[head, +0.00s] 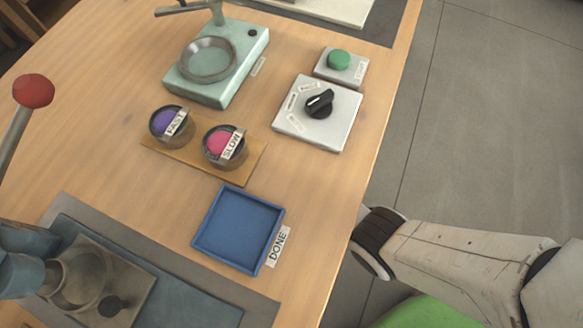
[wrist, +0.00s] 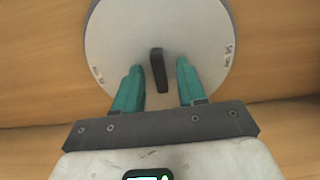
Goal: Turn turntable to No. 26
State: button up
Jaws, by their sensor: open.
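The turntable (wrist: 160,25) is a round pale grey disc in the wrist view, with a dark upright bar-shaped handle (wrist: 158,72) near its middle. Small labels sit near its rim at the left (wrist: 98,75) and right (wrist: 228,55); their print is too small to read. My gripper (wrist: 160,65) is open, with one teal finger on each side of the handle. Gaps show between the fingers and the handle. I cannot make out the turntable or my gripper in the head view.
In the head view, the wooden table holds a blue tray (head: 237,228) marked DONE, two pots labelled FAST (head: 165,120) and SLOW (head: 218,140), a pale green device (head: 232,75), a black-knob panel (head: 335,130) and a green button (head: 339,59). A red-knobbed lever (head: 33,91) stands at left.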

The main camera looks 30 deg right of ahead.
notch_tip(320, 180, up, 7)
jog(key=p, duration=0.3)
jog(key=shift+r, duration=0.2)
dwell(0.4)
